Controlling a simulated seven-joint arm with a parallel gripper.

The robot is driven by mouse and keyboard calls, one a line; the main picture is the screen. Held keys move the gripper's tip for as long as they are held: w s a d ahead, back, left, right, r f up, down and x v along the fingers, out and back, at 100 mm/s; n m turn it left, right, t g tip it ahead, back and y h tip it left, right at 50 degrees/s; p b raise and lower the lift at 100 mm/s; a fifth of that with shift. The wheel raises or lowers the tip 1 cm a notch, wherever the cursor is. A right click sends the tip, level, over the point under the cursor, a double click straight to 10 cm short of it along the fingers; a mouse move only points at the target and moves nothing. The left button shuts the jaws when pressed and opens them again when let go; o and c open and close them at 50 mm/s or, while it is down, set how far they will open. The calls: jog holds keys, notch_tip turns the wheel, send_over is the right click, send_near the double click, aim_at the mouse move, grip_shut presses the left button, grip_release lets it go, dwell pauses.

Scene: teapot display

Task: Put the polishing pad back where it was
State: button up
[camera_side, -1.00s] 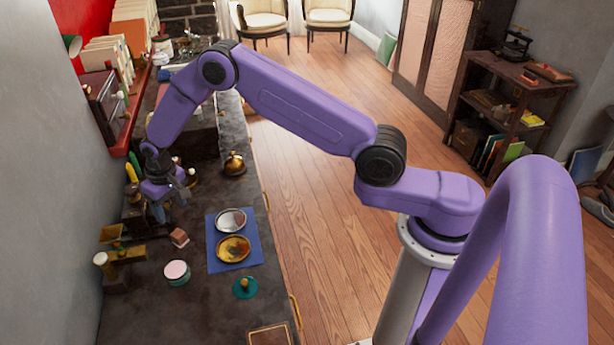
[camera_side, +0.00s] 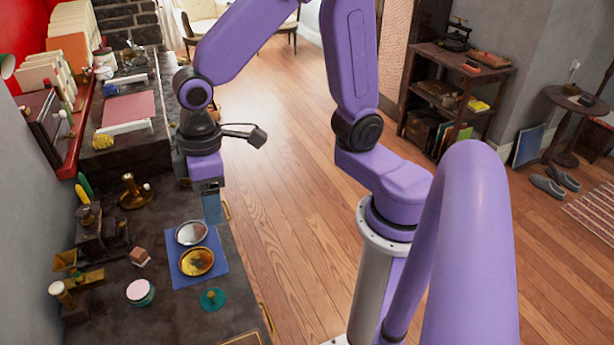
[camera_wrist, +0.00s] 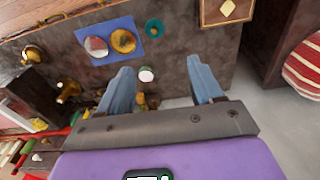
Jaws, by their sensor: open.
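I cannot tell for sure which item is the polishing pad. The likeliest is a round teal disc with a small knob (camera_side: 212,299), lying flat on the dark counter (camera_side: 185,325) in front of the blue cloth (camera_side: 183,280). The disc also shows at the top of the wrist view (camera_wrist: 154,27). A round tin with a pale top (camera_side: 140,291) and a small brown block (camera_side: 140,256) stand to its left. My gripper (camera_side: 211,218) points down behind the blue cloth, apart from the disc. In the wrist view my gripper (camera_wrist: 161,70) is open, with nothing held.
A silver dish (camera_side: 191,232) and a gold dish (camera_side: 197,261) lie on the cloth. Brass stands (camera_side: 78,275) and a brass piece (camera_side: 133,190) are to the left. A framed panel (camera_wrist: 228,10) lies at the counter's end. The counter around the disc is clear.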

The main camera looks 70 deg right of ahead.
jog(key=s+d+n, duration=0.2)
jog(key=s+d, duration=0.2)
jog(key=s, duration=0.3)
jog(key=s+d+r+n, duration=0.1)
jog(key=s+d+n, duration=0.1)
jog(key=s+d, duration=0.3)
jog(key=s, duration=0.3)
jog(key=shift+r, duration=0.25)
